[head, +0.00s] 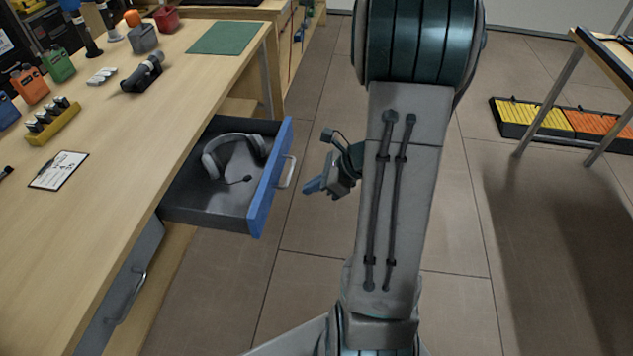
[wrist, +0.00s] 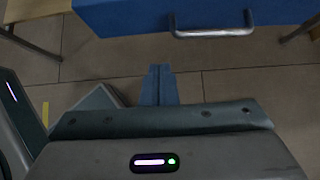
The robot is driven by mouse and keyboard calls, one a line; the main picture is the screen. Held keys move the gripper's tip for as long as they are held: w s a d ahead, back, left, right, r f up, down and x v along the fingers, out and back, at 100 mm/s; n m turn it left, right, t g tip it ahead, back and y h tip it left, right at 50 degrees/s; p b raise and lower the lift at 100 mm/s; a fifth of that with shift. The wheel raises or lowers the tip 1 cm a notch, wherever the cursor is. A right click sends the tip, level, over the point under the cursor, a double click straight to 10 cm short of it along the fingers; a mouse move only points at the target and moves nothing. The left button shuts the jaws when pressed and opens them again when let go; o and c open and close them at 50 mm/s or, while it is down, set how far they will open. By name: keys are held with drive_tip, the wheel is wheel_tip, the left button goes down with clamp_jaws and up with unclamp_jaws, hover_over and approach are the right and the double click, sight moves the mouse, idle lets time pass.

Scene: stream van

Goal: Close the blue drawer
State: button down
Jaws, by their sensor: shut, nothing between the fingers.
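The blue drawer (head: 270,182) stands pulled out from under the wooden workbench in the head view, its blue front facing right with a pale bar handle (head: 287,171). A grey headset (head: 233,154) lies inside it. In the wrist view the blue front (wrist: 135,15) and its handle (wrist: 213,30) cross the top. My gripper (head: 311,187) is to the right of the handle, apart from it, with a gap of floor between. Its blue fingers (wrist: 159,84) are together and empty, pointing toward the drawer front.
The wooden workbench (head: 120,150) carries several bottles, a scanner-like tool, a clipboard and a green mat (head: 224,37). A closed grey drawer (head: 125,290) is nearer. Yellow and orange bins (head: 535,116) lie by a table at right. The floor between is clear.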

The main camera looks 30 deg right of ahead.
sight(271, 197)
drive_tip(key=shift+w+a+f+b, duration=0.15)
drive_tip(key=shift+w+a+f, duration=0.55)
drive_tip(key=shift+a, duration=0.35)
drive_tip(key=shift+w+a+f+b, duration=0.15)
drive_tip(key=shift+w+a+f, duration=0.45)
drive_tip(key=shift+w+a, duration=0.4)
drive_tip(key=shift+w+a+f+b, duration=0.15)
drive_tip(key=shift+w+a+f, duration=0.5)
drive_tip(key=shift+a, duration=0.5)
drive_tip(key=shift+a, duration=0.1)
